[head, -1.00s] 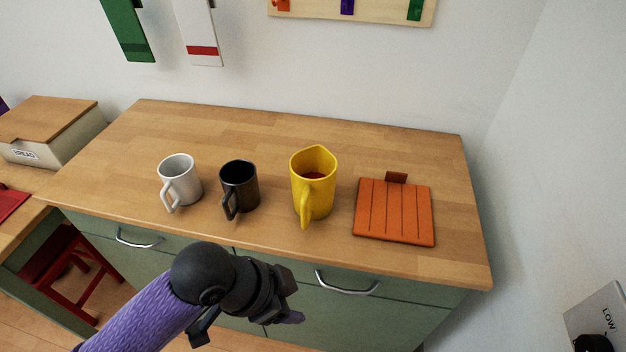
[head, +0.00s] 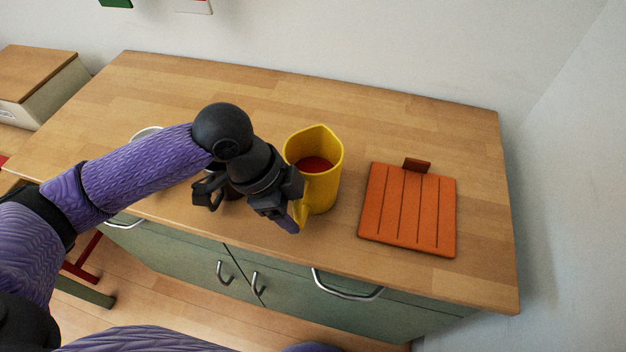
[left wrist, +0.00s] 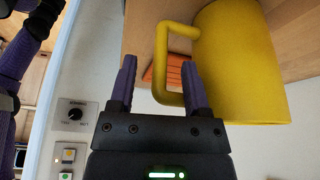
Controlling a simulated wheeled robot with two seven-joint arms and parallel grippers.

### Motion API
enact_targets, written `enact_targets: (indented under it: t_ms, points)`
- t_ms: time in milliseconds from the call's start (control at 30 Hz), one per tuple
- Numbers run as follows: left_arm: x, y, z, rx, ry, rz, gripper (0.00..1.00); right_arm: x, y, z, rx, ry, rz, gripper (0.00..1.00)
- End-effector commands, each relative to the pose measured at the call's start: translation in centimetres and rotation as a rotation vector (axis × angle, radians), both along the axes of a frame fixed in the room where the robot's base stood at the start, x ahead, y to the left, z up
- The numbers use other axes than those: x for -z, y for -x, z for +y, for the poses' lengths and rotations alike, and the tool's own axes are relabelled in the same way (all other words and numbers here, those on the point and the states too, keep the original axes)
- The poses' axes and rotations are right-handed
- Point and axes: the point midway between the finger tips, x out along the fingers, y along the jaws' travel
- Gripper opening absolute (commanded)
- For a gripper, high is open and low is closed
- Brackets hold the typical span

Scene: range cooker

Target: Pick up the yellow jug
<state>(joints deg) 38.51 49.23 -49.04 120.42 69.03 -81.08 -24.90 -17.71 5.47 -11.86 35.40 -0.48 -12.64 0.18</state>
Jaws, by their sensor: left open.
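The yellow jug (head: 326,186) stands upright on the wooden counter in the head view, with red contents inside. Its handle points to the front left. My left gripper (head: 291,222) is at the handle side of the jug, in front of part of the handle. In the left wrist view, the jug (left wrist: 243,62) fills the upper right, and its handle (left wrist: 161,65) reaches down between the two purple fingertips of my left gripper (left wrist: 160,85). The fingers stand apart on either side of the handle and are not closed on it. My right gripper is not in view.
An orange slatted board (head: 408,212) lies right of the jug. A bread box (head: 45,82) stands at the far left. The counter behind the jug is clear.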

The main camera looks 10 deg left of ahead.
Motion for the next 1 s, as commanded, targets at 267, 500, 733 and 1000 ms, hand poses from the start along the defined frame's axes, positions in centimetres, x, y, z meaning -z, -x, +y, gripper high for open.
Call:
enact_targets:
  t_ms: [267, 500, 733, 1000]
  points:
    - [1.74, -0.09, -0.66, -0.001, -0.001, -0.002, 0.61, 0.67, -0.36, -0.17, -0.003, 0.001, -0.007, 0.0]
    - [1.7, -0.07, -0.65, 0.0, -0.001, -0.001, 0.25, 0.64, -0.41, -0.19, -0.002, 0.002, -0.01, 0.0]
    - [1.69, -0.07, -0.64, 0.001, -0.001, -0.001, 0.0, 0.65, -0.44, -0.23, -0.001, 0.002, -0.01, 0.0]
    - [1.69, -0.07, -0.64, 0.0, -0.001, -0.002, 0.0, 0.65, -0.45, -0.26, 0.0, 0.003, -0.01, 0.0]
